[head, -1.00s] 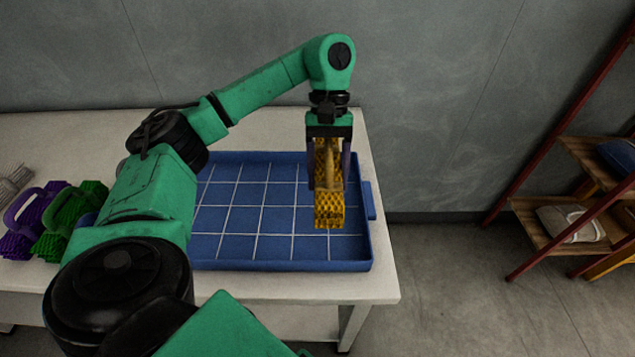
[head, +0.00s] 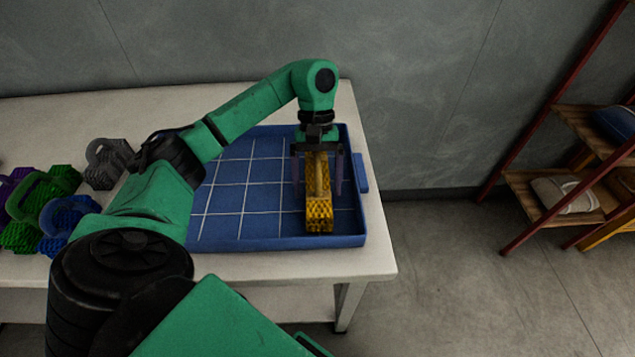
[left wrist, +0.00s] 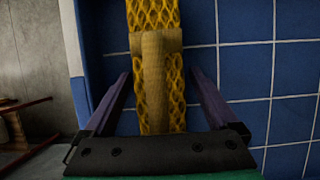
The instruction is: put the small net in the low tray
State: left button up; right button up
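A yellow net (head: 319,216) with a pale handle lies at the right side of the blue low tray (head: 225,245), which has a white grid on its floor. My left gripper (head: 317,188) is over the tray, pointing down, with its fingers on either side of the net. The fingers are open, with a gap to the handle on both sides. In the left wrist view the net (left wrist: 145,15) and its handle (left wrist: 153,80) run between the spread fingers (left wrist: 160,100) above the tray floor (left wrist: 240,65). My right gripper is not in view.
Purple (head: 12,185), green (head: 45,195), blue (head: 66,218) and grey (head: 107,160) nets lie at the left of the pale table (head: 370,262). A red-framed shelf (head: 545,185) stands at the right. The tray's middle is bare.

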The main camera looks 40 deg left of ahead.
aim_at(317, 156)
pick_arm(q)
jog(key=shift+r, duration=0.2)
jog(key=p+v, duration=0.5)
jog(key=v, duration=0.7)
jog(key=shift+d, duration=0.1)
jog(key=shift+f, duration=0.1)
